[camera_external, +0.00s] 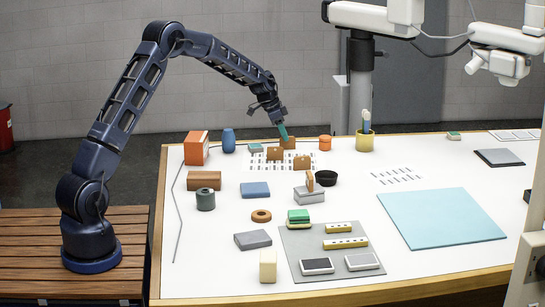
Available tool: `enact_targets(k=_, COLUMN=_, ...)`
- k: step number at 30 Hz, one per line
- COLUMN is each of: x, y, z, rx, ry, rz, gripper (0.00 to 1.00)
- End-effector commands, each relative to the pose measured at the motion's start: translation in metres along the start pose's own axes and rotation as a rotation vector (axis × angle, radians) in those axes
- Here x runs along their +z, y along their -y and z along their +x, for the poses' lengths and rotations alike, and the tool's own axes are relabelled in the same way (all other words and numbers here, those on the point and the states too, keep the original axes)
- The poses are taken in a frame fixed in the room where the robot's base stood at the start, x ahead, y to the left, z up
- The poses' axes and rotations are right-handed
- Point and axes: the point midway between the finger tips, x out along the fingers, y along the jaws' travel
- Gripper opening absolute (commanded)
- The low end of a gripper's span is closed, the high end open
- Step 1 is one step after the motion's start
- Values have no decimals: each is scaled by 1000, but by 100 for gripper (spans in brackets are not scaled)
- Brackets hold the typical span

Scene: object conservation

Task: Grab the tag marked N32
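Several small brown upright pieces that may be tags stand near the back left of the table: one (289,143) at the back, one (275,154) in front of it, and one (302,163) to the right. No lettering can be read, so I cannot tell which is N32. My gripper (282,130) points down just above the back brown piece. A teal part shows at its tip; I cannot tell whether it is a finger or a held thing. Whether the gripper touches the brown piece is unclear.
A printed white sheet (255,163) lies under the brown pieces. An orange box (194,148), blue vase (229,141), orange jar (325,143) and black bowl (326,178) stand around it. A yellow pot (364,141) stands further right. The light-blue mat (440,218) is bare.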

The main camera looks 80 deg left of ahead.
Motion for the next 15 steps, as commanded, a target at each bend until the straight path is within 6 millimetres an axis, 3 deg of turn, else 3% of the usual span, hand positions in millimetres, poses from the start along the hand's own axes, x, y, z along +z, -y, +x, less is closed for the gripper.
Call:
enact_targets(k=7, x=-3, y=1, z=34, rx=1, ry=1, rz=1, gripper=38)
enact_targets(k=15, x=-3, y=1, z=38, rx=0, ry=0, rz=1, gripper=38)
